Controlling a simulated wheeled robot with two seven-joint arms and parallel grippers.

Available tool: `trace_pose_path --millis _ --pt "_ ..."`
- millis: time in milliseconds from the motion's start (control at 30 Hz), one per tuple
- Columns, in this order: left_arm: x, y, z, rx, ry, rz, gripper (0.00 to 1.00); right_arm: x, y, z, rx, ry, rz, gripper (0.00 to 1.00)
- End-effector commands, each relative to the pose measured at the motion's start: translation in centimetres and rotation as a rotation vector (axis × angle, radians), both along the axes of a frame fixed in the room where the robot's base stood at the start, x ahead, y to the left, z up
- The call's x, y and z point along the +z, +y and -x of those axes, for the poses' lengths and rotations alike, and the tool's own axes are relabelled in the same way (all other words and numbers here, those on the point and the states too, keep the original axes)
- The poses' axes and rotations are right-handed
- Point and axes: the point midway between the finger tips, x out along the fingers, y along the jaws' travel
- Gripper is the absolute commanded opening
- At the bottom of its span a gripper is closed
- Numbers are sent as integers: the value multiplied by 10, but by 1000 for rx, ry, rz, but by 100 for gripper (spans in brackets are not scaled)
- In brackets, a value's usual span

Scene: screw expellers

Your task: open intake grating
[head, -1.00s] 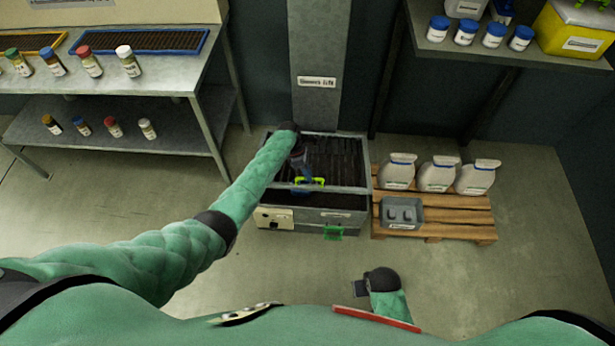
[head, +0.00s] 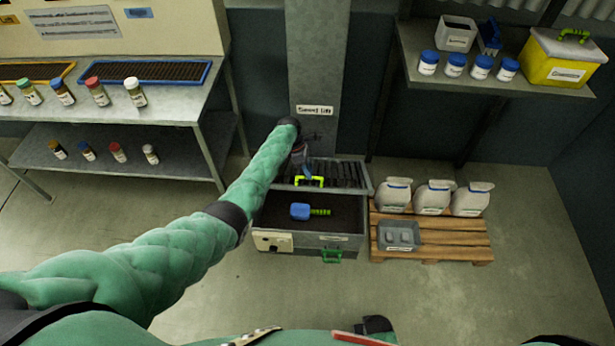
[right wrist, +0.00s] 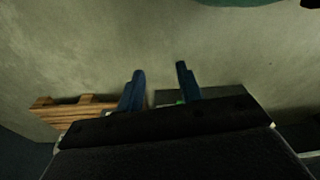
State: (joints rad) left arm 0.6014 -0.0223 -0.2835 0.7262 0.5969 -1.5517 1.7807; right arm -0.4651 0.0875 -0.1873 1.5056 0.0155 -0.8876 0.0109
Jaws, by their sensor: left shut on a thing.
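The intake grating (head: 345,174) is a dark slatted panel with a grey front bar and a yellow-green handle (head: 310,182). In the head view it is raised and tilted up at the back of the grey intake box (head: 335,239). My left gripper (head: 308,175) is shut on the handle; its fingertips are partly hidden by the wrist. Below the raised grating, the box's dark interior shows, with a blue-headed tool (head: 300,211) with a green ribbed grip lying inside. My right gripper (right wrist: 160,80) is open and empty, its two blue fingers apart.
A green handle (head: 332,256) sticks out at the box's front. A column (head: 316,80) rises behind. Shelves stand left and upper right. The front floor is clear.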

Motion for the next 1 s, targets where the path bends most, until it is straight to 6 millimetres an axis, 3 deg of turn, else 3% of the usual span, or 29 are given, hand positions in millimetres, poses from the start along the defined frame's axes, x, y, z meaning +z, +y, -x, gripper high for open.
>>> trace_pose_path --millis 100,633,733,833,1000 --pt "5 2 -10 5 -14 -3 0 -5 -1 0 1 -3 1 36" --pt "6 3 -12 5 -12 -4 0 -9 -2 2 1 -3 3 36" --pt "6 3 -12 5 -12 -4 0 -7 -1 -3 1 -8 2 17" --pt "6 3 -12 5 -12 -5 0 -3 -1 -18 2 -24 2 0" --pt "6 3 -12 5 -12 -5 0 12 -4 -73 14 -81 8 0"
